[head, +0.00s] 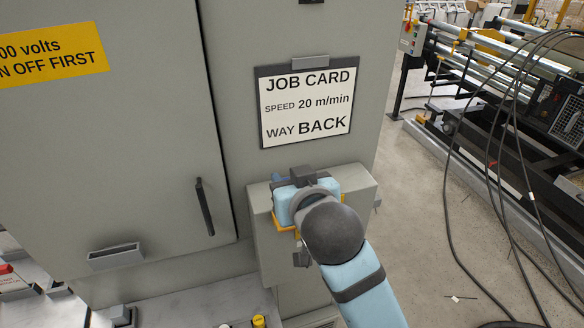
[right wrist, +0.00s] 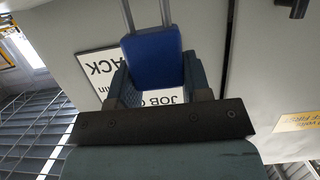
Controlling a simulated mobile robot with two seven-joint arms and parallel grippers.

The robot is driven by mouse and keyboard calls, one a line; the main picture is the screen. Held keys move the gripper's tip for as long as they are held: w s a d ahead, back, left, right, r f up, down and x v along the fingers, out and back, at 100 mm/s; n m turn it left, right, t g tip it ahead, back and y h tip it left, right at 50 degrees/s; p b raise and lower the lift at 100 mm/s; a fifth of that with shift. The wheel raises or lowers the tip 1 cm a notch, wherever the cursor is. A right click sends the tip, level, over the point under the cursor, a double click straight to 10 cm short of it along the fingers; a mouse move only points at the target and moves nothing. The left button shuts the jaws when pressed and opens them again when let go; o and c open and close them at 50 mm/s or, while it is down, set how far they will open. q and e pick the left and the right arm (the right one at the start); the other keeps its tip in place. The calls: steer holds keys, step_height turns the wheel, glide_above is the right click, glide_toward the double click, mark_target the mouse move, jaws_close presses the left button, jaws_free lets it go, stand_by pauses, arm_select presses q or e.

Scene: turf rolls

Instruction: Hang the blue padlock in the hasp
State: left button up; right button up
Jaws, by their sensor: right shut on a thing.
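The blue padlock (right wrist: 153,62) sits between the two fingers of my right gripper (right wrist: 156,78) in the right wrist view. Its grey shackle points away from the gripper and runs out of the top of that picture. In the head view my right gripper (head: 292,186) is shut in front of the grey box on the cabinet, and hides most of what is there. The padlock cannot be made out clearly in that view. I cannot make out the hasp or whether the shackle touches anything. My left gripper is not in view.
The grey box (head: 355,188) juts from the cabinet, with a yellow part (head: 280,223) behind my gripper. A job card (head: 306,102) hangs above. The cabinet door has a dark handle (head: 204,207). Loose black cables (head: 450,190) hang at right; the floor between is mostly clear.

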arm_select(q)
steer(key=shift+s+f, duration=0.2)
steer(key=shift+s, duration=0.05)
arm_select(e)
steer(key=shift+f, duration=0.1)
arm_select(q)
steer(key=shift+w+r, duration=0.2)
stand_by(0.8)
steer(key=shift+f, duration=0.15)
arm_select(e)
steer(key=shift+s+a+f, duration=0.1)
steer(key=shift+s, duration=0.05)
